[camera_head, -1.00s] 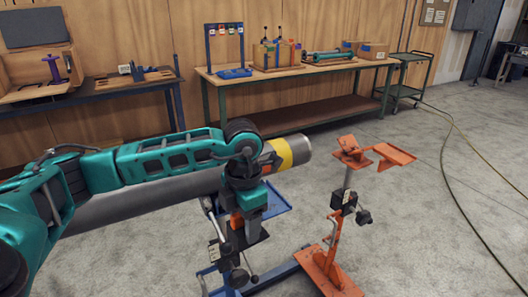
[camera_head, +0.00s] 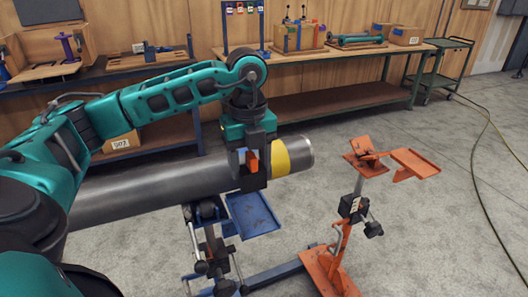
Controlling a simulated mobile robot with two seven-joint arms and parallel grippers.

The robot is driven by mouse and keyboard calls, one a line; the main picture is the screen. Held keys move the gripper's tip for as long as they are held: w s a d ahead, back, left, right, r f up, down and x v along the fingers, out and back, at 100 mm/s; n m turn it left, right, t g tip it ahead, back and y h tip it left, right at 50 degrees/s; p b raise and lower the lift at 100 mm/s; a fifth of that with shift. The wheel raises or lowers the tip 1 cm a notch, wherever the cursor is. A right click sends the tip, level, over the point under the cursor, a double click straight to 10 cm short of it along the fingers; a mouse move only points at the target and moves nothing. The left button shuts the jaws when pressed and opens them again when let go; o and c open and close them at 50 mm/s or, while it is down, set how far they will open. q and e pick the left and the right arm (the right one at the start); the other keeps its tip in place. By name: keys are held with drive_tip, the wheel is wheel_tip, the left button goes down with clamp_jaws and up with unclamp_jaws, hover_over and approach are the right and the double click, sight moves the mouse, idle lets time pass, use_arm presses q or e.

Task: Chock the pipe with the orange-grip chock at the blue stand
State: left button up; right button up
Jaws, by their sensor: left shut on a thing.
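The grey pipe (camera_head: 150,190) with a yellow band (camera_head: 293,156) near its right end lies across the view. The blue stand (camera_head: 253,214), with a blue side tray, is below it near that end. My left gripper (camera_head: 251,170) points down at the near side of the pipe, just left of the yellow band. It is shut on the chock, whose orange grip (camera_head: 251,160) shows between the fingers; a dark block shows below them. The gripper hides whether the chock touches the pipe. My right gripper is not in view.
An orange stand (camera_head: 345,225) with its own side tray (camera_head: 415,163) stands to the right, clear of the pipe end. Workbenches (camera_head: 350,98) with boxes line the back wall. A cart (camera_head: 440,70) is at the far right. A hose lies on open floor.

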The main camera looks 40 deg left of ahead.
sight(250, 185)
use_arm(q)
drive_tip(key=shift+f, duration=0.3)
drive_tip(key=shift+s+f, duration=0.15)
drive_tip(key=shift+f, duration=2.5)
drive_tip(key=shift+f+b, duration=1.3)
drive_tip(key=shift+f, duration=0.1)
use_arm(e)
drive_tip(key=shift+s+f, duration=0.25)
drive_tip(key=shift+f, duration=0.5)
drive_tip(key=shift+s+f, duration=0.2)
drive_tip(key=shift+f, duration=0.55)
use_arm(q)
drive_tip(key=shift+w+a, duration=0.35)
drive_tip(key=shift+a, duration=0.25)
drive_tip(key=shift+w+a, duration=0.35)
drive_tip(key=shift+a, duration=0.25)
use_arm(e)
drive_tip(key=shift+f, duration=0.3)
use_arm(q)
drive_tip(key=o, duration=1.3)
drive_tip(key=shift+c, duration=0.2)
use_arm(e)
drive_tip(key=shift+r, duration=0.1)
